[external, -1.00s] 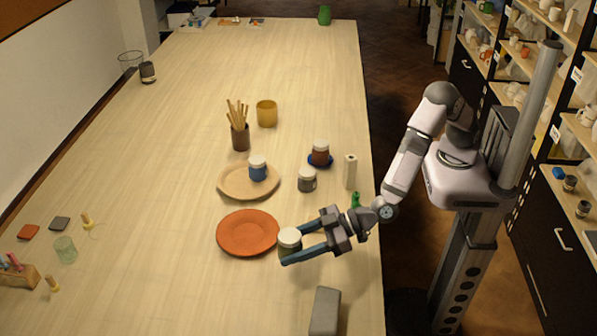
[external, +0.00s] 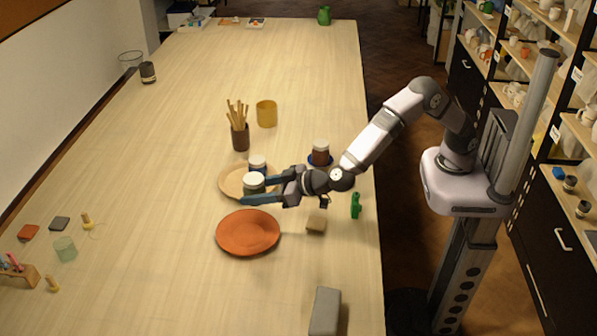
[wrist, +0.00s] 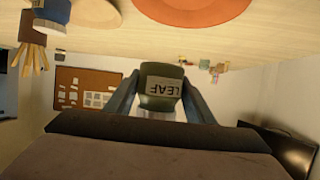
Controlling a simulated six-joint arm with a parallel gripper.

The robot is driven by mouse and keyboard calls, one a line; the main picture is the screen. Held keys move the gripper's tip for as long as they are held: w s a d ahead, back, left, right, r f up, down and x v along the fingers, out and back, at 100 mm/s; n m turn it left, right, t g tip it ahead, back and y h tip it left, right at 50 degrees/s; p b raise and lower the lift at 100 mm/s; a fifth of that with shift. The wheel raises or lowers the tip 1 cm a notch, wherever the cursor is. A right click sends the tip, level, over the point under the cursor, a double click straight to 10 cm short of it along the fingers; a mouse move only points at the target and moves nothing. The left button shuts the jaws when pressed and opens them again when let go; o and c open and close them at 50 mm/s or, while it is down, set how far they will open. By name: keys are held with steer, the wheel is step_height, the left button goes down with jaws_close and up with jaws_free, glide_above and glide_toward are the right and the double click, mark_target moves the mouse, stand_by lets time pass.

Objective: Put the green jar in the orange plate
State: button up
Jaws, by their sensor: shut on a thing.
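The green jar (external: 254,184), with a white lid, is held upright between my gripper's (external: 262,190) two fingers. The wrist view is upside down and shows the jar (wrist: 162,92) with a "LEAF" label, gripped by the fingers (wrist: 158,100). The orange plate (external: 248,233) lies empty on the table, nearer the camera; its edge also shows in the wrist view (wrist: 200,10). The jar's exact height is hard to tell.
A brown jar (external: 320,150) stands on a blue saucer, partly behind my arm. A grey block (external: 325,310) is in front.

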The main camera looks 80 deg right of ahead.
steer(key=shift+d+r, duration=0.1)
steer(key=shift+d, duration=0.35)
steer(key=shift+s, duration=0.15)
steer(key=p, duration=0.2)
glide_above(260, 228)
steer(key=shift+a+f, duration=0.1)
steer(key=shift+f, duration=4.9)
steer(key=shift+f+b, duration=0.1)
steer(key=shift+b, duration=0.2)
steer(key=shift+f, duration=0.35)
steer(key=shift+f+b, duration=0.2)
steer(key=shift+b, duration=0.1)
